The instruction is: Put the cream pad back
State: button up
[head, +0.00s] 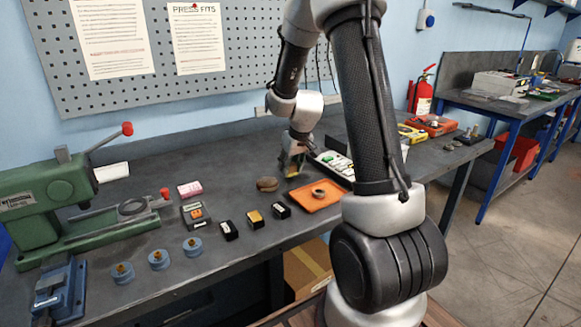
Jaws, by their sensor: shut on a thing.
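My gripper (292,168) points down over the bench, between a brown rounded lump (267,184) and a white tray (338,166) with several compartments. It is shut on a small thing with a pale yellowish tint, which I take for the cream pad. The fingers hide most of it, so its shape is unclear. I cannot tell whether it touches the bench. An orange tray (303,203) with a dark ring (319,193) on it lies just in front of my gripper.
A pale block (112,172) lies behind. My arm hides part of the right side.

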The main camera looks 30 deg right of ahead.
jog(key=shift+f, duration=0.25)
jog(key=o, duration=1)
jog(key=v, duration=1.2)
jog(key=s+a+r, duration=0.2)
jog(key=s+r, duration=0.1)
jog(key=s, duration=0.5)
jog(key=s+a+r, duration=0.2)
jog(key=s+r, duration=0.1)
jog(key=s, duration=0.6)
jog(key=s+a+r, duration=0.3)
jog(key=s, duration=0.6)
jog(key=shift+s, duration=0.25)
